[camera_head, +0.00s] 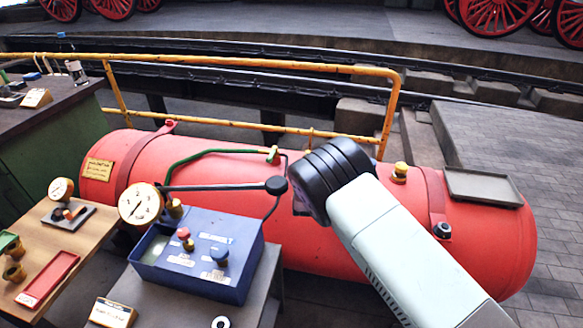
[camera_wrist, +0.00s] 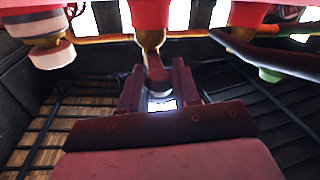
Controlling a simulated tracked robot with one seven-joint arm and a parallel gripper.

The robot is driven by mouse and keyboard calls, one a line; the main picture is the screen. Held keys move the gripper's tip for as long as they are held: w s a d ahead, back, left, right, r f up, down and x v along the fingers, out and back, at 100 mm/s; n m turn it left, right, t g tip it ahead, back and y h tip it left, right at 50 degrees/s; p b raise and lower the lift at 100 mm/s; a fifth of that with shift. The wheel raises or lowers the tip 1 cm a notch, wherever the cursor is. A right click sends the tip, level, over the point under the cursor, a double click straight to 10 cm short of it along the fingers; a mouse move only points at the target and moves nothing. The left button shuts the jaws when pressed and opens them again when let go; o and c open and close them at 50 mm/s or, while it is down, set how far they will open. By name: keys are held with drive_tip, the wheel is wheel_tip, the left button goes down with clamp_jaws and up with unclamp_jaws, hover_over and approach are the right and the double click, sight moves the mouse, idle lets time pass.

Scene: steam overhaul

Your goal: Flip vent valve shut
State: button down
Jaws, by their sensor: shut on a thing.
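In the wrist view, a brass valve (camera_wrist: 150,38) hangs from a red surface at the top middle, with a dark reddish handle (camera_wrist: 157,78) at its end. It fits the vent valve, but I see no label on it. My gripper (camera_wrist: 157,70) has its two dark fingers on either side of this handle and is shut on it. In the head view, my arm's black wrist covers the middle of the red tank (camera_head: 330,248), and my fingers and the held handle are hidden behind it. Whether the valve is open or shut cannot be told.
A yellow railing (camera_head: 230,62) runs behind the tank. A blue box (camera_head: 215,275) with knobs, a gauge (camera_head: 140,203) and a black-knobbed lever (camera_head: 230,187) stand close left of my wrist. A green pipe (camera_head: 205,153) runs along the tank. A grey tray (camera_head: 483,187) lies on its right end.

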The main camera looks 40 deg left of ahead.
drive_tip(key=shift+s+a, duration=0.25)
drive_tip(key=shift+s, duration=0.1)
drive_tip(key=c, duration=0.9)
unclamp_jaws()
drive_tip(key=shift+w, duration=0.1)
drive_tip(key=shift+o, duration=0.2)
drive_tip(key=shift+d, duration=0.15)
drive_tip(key=v, duration=1.3)
drive_tip(key=shift+s, duration=0.35)
drive_tip(key=shift+w+d, duration=0.1)
drive_tip(key=shift+d, duration=0.05)
